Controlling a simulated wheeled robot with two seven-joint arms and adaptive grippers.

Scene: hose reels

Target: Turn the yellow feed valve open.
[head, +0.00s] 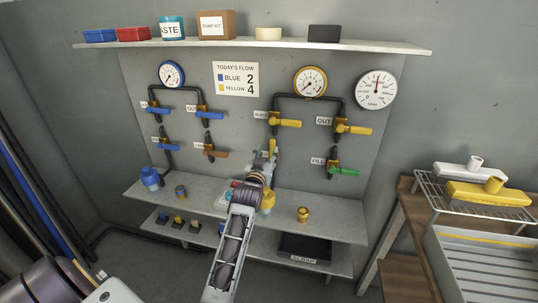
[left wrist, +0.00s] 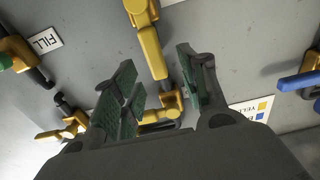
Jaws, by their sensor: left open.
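The yellow feed valve shows in the head view as an upright yellow handle (head: 273,147), its body and label mostly hidden behind my left gripper. In the left wrist view its yellow handle (left wrist: 150,48) runs down from the brass body at the top edge. My left gripper (head: 265,159) is open in front of this valve. In the left wrist view the handle's free end appears between the two spread fingertips of my left gripper (left wrist: 156,60); I cannot tell whether either finger touches it. My right gripper is not in view.
A sideways yellow-handled valve (head: 286,123) sits just above. To the right are the OUT valve (head: 354,129) and the green FILL valve (head: 344,170). Blue-handled valves (head: 158,109) are on the left. Below, a shelf (head: 330,222) holds jars and a brass fitting (head: 303,214).

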